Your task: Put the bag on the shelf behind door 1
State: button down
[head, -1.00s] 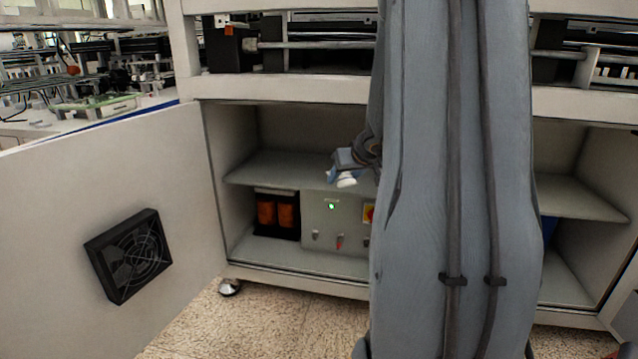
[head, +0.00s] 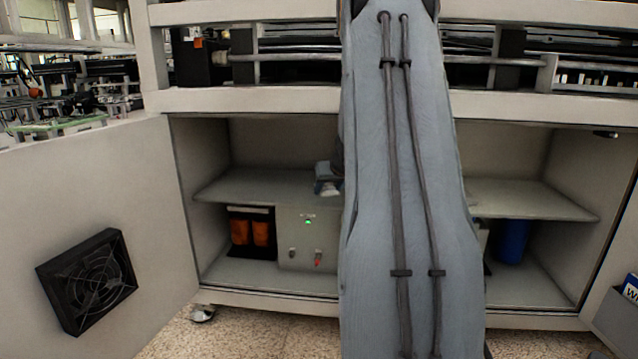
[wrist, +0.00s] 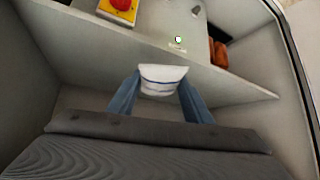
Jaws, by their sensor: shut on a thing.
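My gripper (wrist: 162,84) is shut on the bag (wrist: 163,79), a small white packet with a blue stripe, held between two light-blue fingers. In the head view the bag (head: 328,188) shows just left of my arm, inside the open cabinet at the height of the middle shelf (head: 245,188). I cannot tell whether it touches the shelf. The shelf also shows in the wrist view (wrist: 240,87), where the picture is upside down. The left door (head: 90,200), with a black fan, stands wide open; no number on it can be read. My arm hides the cabinet's middle.
Below the shelf are orange coils (head: 250,231) and a grey control box (head: 306,240) with a green light. A blue cylinder (head: 512,242) stands at lower right. Another open door (head: 612,325) is at the right edge. The visible shelf parts are clear.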

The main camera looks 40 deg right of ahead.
aim_at(327, 184)
jog(key=w+d+p, duration=0.1)
jog(key=w, duration=0.2)
jog(key=w+d+p, duration=0.1)
jog(key=w+p, duration=0.1)
jog(key=w+d+p, duration=0.1)
jog(key=w+d, duration=0.1)
jog(key=w, duration=0.1)
jog(key=shift+w, duration=0.3)
jog(key=shift+w+f+b, duration=0.1)
jog(key=shift+f+b, duration=0.65)
jog(key=shift+f, duration=1.05)
jog(key=shift+f, duration=0.1)
jog(key=c, duration=0.9)
grip_release()
jog(key=shift+s+r, duration=0.25)
jog(key=shift+r, duration=0.15)
jog(key=v, duration=1.1)
jog(key=shift+s+a, duration=0.1)
